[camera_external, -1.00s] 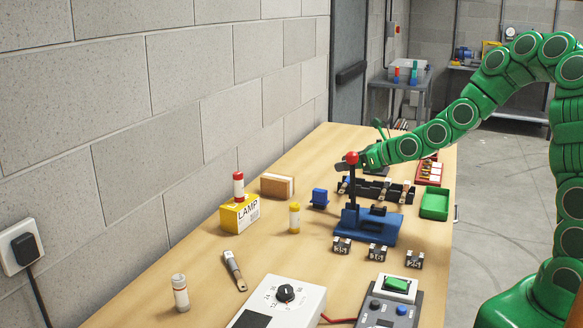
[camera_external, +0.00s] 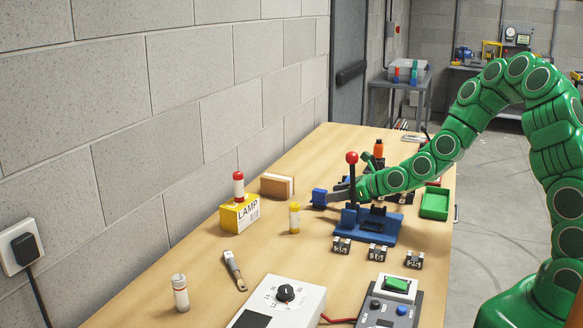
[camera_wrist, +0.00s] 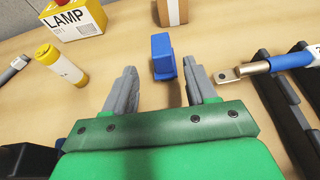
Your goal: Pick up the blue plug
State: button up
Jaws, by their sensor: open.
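The blue plug (camera_external: 319,197) stands on the wooden table, left of the lever with the red ball. In the wrist view the blue plug (camera_wrist: 162,56) lies just ahead of my gripper, roughly between the lines of its two fingers. My gripper (camera_external: 335,197) is low over the table at the plug's right side. In the wrist view my gripper (camera_wrist: 160,82) is open, with a grey finger on each side and nothing between them but table and the plug's near end.
A yellow LAMP box (camera_external: 240,214), a yellow cylinder (camera_external: 294,218) and a cardboard-coloured block (camera_external: 277,186) stand to the left. The blue lever press (camera_external: 367,224) with its red ball (camera_external: 352,157) is close to my arm. A green tray (camera_external: 435,204) is at right.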

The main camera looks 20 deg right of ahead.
aim_at(324, 202)
jog(key=shift+x, duration=2.55)
jog(key=shift+w+d+f, duration=0.1)
jog(key=shift+w+d, duration=0.05)
jog(key=c, duration=1)
